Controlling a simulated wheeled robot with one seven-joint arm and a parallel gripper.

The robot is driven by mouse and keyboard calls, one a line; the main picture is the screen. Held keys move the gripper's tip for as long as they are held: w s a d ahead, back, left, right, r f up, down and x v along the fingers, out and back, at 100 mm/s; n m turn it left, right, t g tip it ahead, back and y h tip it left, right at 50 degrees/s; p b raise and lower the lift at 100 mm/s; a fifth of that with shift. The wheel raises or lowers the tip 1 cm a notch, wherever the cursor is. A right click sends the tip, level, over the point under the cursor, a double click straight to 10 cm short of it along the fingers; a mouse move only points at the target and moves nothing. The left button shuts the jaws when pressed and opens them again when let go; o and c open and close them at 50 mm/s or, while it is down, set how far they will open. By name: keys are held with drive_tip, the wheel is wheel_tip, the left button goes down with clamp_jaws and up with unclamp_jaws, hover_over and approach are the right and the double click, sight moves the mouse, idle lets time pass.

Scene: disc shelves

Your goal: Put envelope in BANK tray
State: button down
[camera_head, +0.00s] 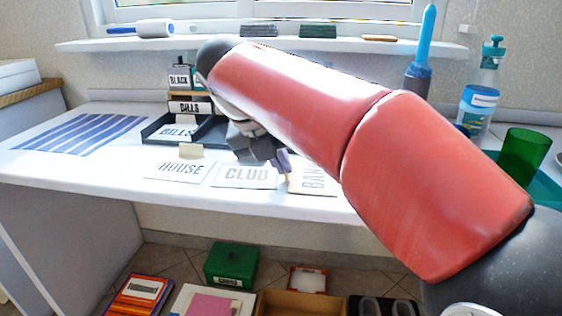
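An envelope (312,178) with the sideways letters "BAN" lies near the front edge of the desk; my arm hides part of it. Beside it to the left lie a flat white piece marked CLUB (246,175) and one marked HOUSE (180,169). A black tray (152,128) at the back holds a piece marked BILLS (178,131). No tray marked BANK can be read; my arm covers the area right of the black tray. My gripper (275,160) hangs low over the desk just left of the BAN envelope. Its fingertips are small and partly hidden; I cannot tell contact or opening.
A striped blue mat (85,133) lies at the left of the desk. A BLACK-labelled bottle (180,77) stands behind the tray. A green box (231,264) and other items sit on the floor.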

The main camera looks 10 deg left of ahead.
drive_tip(key=c, duration=1.7)
unclamp_jaws()
drive_tip(key=shift+f, duration=0.1)
drive_tip(key=p+v, duration=0.4)
drive_tip(key=v, duration=0.8)
drive_tip(key=shift+r+p, duration=0.2)
drive_tip(key=shift+p, duration=0.2)
